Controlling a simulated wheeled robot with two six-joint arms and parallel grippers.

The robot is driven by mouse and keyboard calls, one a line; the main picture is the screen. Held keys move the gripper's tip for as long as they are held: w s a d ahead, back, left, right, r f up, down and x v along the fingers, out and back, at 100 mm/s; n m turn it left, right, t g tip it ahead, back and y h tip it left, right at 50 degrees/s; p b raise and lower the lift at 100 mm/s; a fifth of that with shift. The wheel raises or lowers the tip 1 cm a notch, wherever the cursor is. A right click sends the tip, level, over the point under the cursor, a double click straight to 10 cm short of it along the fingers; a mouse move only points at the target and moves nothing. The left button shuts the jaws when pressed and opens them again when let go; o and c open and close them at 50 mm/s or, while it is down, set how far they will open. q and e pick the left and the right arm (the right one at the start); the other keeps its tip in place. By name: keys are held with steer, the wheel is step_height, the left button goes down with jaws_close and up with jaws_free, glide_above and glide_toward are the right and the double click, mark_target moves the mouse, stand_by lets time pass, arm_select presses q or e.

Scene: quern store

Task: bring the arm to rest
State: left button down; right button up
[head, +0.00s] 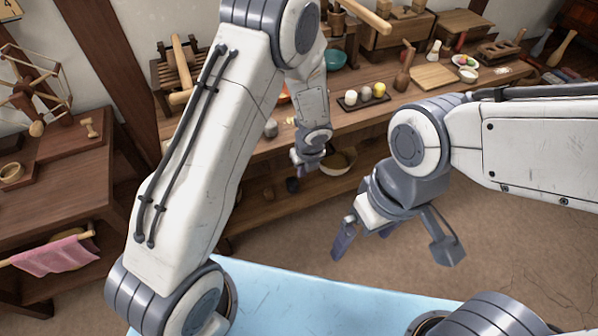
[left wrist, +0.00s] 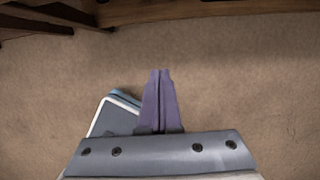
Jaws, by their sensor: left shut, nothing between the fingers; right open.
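My left arm comes in from the left of the head view, rises, and bends down to the left gripper (head: 308,162), in front of the long wooden bench. Its fingers are hard to make out there. In the left wrist view the left gripper (left wrist: 160,75) is shut, its two fingers side by side with nothing between them, above bare brown floor. My right arm comes in from the right, and my right gripper (head: 397,248) is open and empty, fingers spread downward over the floor.
The wooden bench (head: 345,122) holds a tray of small balls (head: 363,98), a teal bowl (head: 335,59) and a cutting board (head: 433,76). A lower shelf (head: 262,200) is beneath. A side table (head: 75,150) with a pink cloth (head: 55,256) stands left. Floor (head: 520,250) is clear at right.

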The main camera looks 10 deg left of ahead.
arm_select(q)
steer(key=p+v, duration=0.1)
steer(key=v, duration=0.3)
steer(key=shift+a, duration=0.15)
steer(key=s+d+r+n+p, duration=0.2)
steer(key=s+r+n, duration=0.4)
steer(key=r, duration=0.3)
steer(key=s+d+r+n+p, duration=0.1)
steer(key=s+d+r+n, duration=0.1)
steer(key=s+r+n, duration=0.5)
steer(key=s+r+n+g+h+p, duration=0.2)
steer(key=s+r+n, duration=0.6)
steer(key=s, duration=0.6)
steer(key=shift+d+r+n+h, duration=0.3)
steer(key=shift+d+r+n, duration=0.1)
steer(key=shift+r, duration=0.1)
